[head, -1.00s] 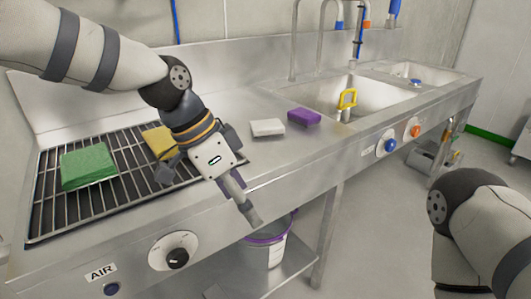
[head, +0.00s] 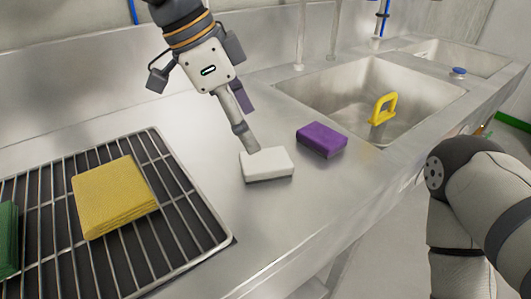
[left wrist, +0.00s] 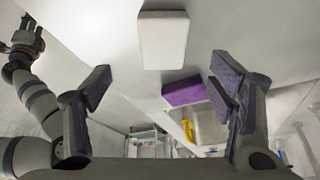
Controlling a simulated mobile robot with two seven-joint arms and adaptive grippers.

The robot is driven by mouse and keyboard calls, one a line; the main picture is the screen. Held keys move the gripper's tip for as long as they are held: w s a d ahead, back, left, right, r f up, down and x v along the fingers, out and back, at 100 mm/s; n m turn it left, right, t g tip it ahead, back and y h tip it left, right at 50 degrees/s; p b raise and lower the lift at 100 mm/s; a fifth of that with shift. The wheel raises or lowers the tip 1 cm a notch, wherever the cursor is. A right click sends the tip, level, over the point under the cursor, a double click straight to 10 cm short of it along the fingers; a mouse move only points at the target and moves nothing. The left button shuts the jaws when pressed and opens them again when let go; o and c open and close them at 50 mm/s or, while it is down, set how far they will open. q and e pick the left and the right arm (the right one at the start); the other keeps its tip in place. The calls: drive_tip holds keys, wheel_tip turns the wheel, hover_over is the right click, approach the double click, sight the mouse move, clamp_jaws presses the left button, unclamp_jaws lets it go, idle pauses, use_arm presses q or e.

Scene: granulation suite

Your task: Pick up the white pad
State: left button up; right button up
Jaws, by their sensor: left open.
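The white pad (head: 268,165) lies flat on the steel counter, left of the purple pad (head: 321,140). My left gripper (head: 246,125) is open, and one finger's tip overlaps the pad's back-left edge in the head view; I cannot tell if it touches. In the left wrist view, the white pad (left wrist: 163,40) lies at the top, between the lines of the two spread fingers (left wrist: 160,86), with nothing held. My right arm shows at the right of the head view; its gripper (left wrist: 26,42) appears small in the left wrist view, its jaws unclear.
A wire rack (head: 185,224) at the left bears a yellow pad (head: 113,196) and a green pad (head: 8,240). The counter's front edge runs close by. Bare counter surrounds the white pad.

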sight(264, 158)
use_arm(q)
drive_tip(key=x, duration=0.8)
drive_tip(key=shift+w+f, duration=0.2)
drive_tip(key=shift+f, duration=0.1)
drive_tip(key=c, duration=1.4)
drive_tip(key=shift+r, duration=0.15)
